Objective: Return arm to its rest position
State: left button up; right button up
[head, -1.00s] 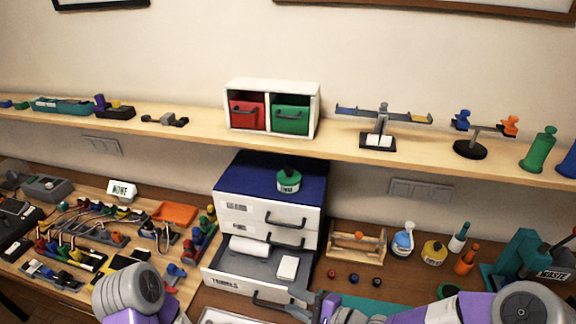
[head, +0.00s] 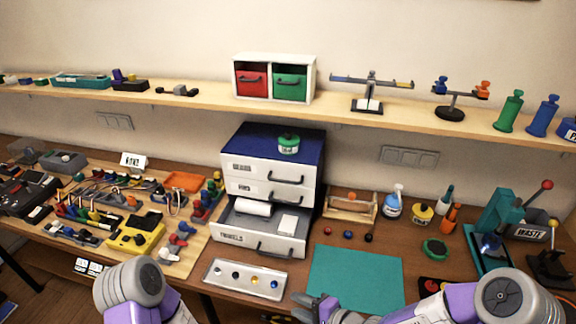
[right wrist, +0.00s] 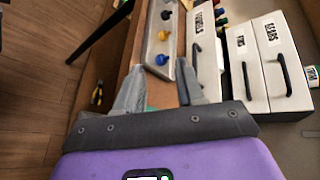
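My right gripper (head: 316,304) is low in the head view, at the near edge of the teal mat (head: 356,276). The right wrist view shows its two fingers (right wrist: 160,72) spread, with nothing between them. The drawer cabinet (head: 274,141) has its bottom drawer (head: 234,234) pulled out, holding a white roll (head: 253,208) and a white block (head: 288,224). The drawer's handle (head: 274,252) is apart from my right gripper. Part of my left arm shows at lower left; its gripper is out of view.
A pale tray (head: 224,281) with several coloured knobs lies before the open drawer. Wired modules and a yellow device (head: 136,235) crowd the left side. A teal press (head: 492,230) and bottles stand at right. A shelf (head: 215,94) runs along the wall.

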jog(key=s+d+f+n+g+h+b, duration=0.2)
jog(key=s+f, duration=0.3)
jog(key=f, duration=0.4)
jog(key=s+d+f+n+g+h+b, duration=0.2)
jog(key=s+f+n+g+b, duration=0.1)
jog(key=f, duration=0.6)
jog(key=s+d+f+n+g+h+b, duration=0.2)
jog(key=s+f+n, duration=0.2)
jog(key=s+f, duration=0.3)
notch_tip(320, 180, down, 3)
jog(key=shift+s+d+f+g+h+b, duration=0.1)
jog(key=shift+s+d+g+h+b, duration=0.05)
jog(key=shift+s+g+h+b, duration=0.2)
